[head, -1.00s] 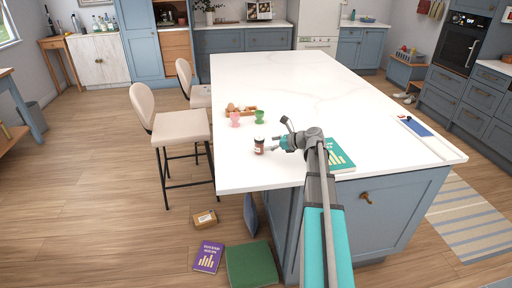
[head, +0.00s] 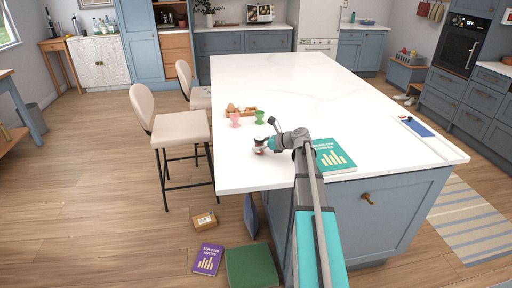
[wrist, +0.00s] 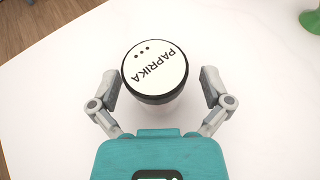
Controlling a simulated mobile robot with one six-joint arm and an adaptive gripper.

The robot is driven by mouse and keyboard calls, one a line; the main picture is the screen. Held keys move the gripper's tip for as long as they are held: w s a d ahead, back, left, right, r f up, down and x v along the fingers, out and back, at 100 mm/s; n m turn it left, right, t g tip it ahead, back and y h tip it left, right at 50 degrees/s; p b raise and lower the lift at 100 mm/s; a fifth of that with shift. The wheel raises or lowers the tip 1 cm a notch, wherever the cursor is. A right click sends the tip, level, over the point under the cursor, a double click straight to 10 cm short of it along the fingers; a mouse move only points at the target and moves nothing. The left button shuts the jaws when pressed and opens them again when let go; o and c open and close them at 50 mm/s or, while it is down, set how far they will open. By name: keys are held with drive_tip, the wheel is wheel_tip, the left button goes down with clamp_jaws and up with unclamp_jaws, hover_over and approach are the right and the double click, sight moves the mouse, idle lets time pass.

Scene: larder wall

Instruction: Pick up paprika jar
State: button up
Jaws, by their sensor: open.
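The paprika jar (wrist: 156,68) stands upright on the white island top, its white lid lettered PAPRIKA and dark-rimmed in the wrist view. In the head view the jar (head: 259,146) is near the island's left front corner, partly covered by my gripper. My gripper (wrist: 158,84) is open, with one finger on each side of the jar. Gaps show between the fingers and the jar on both sides.
Behind the jar are a pink egg cup (head: 235,119), a green egg cup (head: 260,117) and a wooden egg tray (head: 241,111). A teal book (head: 334,155) lies to the right on the island top (head: 300,90). A beige chair (head: 180,128) stands to the left.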

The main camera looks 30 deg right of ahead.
drive_tip(key=c, duration=1.3)
drive_tip(key=shift+r, duration=0.1)
drive_tip(key=shift+r+p, duration=0.95)
drive_tip(key=shift+p, duration=0.15)
drive_tip(key=w+d+r+p, duration=0.2)
drive_tip(key=d+r+p, duration=0.8)
drive_tip(key=d, duration=0.4)
drive_tip(key=shift+r+p, duration=0.4)
drive_tip(key=shift+r, duration=0.05)
drive_tip(key=shift+w+a, duration=0.1)
